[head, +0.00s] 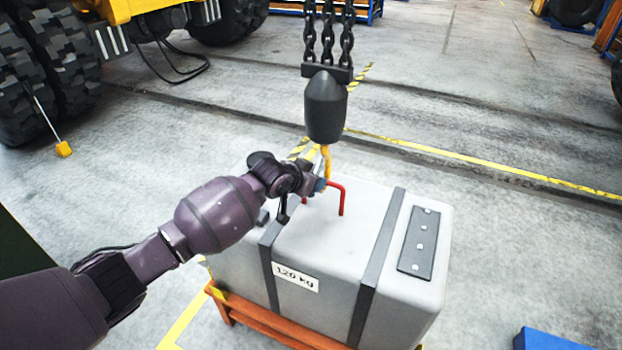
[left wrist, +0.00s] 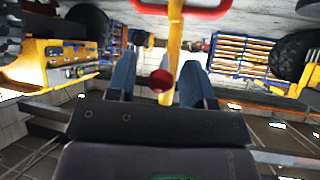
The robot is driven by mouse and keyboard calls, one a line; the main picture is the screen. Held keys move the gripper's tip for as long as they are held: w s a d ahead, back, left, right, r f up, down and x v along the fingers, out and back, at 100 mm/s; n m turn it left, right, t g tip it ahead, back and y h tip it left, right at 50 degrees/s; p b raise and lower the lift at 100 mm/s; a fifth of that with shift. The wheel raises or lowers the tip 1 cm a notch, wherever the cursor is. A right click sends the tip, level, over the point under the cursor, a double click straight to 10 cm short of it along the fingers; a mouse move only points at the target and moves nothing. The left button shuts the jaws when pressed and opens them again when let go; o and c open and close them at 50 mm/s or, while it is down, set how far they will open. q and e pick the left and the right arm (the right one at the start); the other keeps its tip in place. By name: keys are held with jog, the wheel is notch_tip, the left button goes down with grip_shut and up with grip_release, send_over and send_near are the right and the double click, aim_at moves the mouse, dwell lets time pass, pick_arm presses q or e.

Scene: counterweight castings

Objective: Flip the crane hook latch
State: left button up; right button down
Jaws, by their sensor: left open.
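The crane hook block (head: 326,108) hangs on black chains, with the yellow hook (head: 326,162) below it. A red lifting handle (head: 341,196) stands on top of the grey casting (head: 325,235); the hook's lower end is close to it, partly hidden by my gripper. My left gripper (head: 319,185) is beside the hook. In the left wrist view its two blue fingers (left wrist: 158,65) are apart, with the yellow hook (left wrist: 174,45) and a dark red round part (left wrist: 160,80) showing between them. I cannot tell whether that part belongs to the latch. The red handle shows at the top edge (left wrist: 185,10).
The casting has dark straps and a weight label (head: 296,277), and rests on an orange wooden stand (head: 262,318). A blue object (head: 545,341) lies at the lower right. A yellow vehicle with big tyres (head: 68,60) stands behind left. The floor at right is mostly clear.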

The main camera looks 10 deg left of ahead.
pick_arm(q)
jog(key=shift+r, duration=0.1)
jog(key=v, duration=1)
jog(key=shift+s+a, duration=0.2)
jog(key=shift+s, duration=0.05)
jog(key=shift+r, duration=0.2)
